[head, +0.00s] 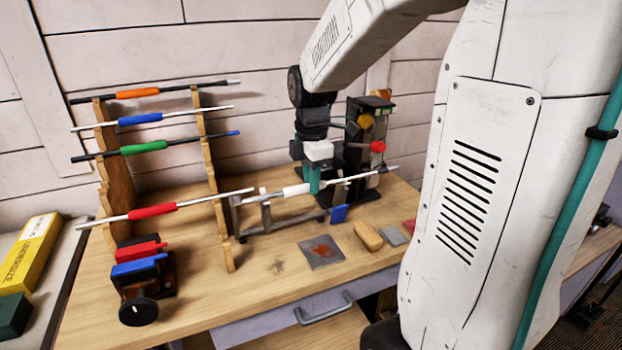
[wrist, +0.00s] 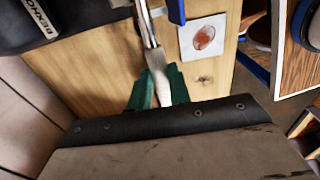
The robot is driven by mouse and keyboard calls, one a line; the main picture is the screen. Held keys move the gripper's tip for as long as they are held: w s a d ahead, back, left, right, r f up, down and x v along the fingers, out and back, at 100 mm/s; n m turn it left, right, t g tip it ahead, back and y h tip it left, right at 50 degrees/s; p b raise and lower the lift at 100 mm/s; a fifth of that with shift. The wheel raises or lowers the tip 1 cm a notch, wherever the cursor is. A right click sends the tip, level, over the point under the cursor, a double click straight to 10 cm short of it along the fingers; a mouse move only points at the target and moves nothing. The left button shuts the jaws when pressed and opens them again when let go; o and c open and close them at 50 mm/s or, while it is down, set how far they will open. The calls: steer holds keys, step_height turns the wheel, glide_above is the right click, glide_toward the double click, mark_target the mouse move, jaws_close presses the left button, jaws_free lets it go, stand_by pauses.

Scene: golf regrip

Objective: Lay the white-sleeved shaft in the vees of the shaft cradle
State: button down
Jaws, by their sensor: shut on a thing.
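The white-sleeved shaft (head: 297,190) is a thin silver rod with a white sleeve, running slightly upward to the right in the head view. My gripper (head: 313,181), with teal fingers, is shut on it at the right end of the sleeve. In the wrist view the shaft (wrist: 150,50) runs up from between my teal fingers (wrist: 158,90). The grey metal shaft cradle (head: 266,215) stands under the shaft's left part. The shaft passes close to the tops of its posts; I cannot tell whether it touches the vees. Part of the cradle is hidden.
A wooden rack (head: 113,170) on the left holds shafts with orange, blue, green and red sleeves. A black machine (head: 360,150) stands behind my gripper. A clamp (head: 145,280), a stained grey pad (head: 321,252) and a tan block (head: 368,235) lie in front.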

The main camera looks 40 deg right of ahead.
steer(key=c, duration=1.2)
jaws_free()
steer(key=shift+r, duration=0.1)
step_height(320, 180, up, 8)
steer(key=shift+f, duration=0.2)
steer(key=shift+s, duration=0.1)
steer(key=shift+m, duration=0.6)
steer(key=s+a+f+m, duration=0.1)
steer(key=s+a+m, duration=0.5)
steer(key=s, duration=0.4)
steer(key=s+a+f+m+t, duration=0.1)
steer(key=s+a+m, duration=0.6)
steer(key=s, duration=0.3)
steer(key=shift+f+m, duration=0.2)
steer(key=shift+m, duration=0.1)
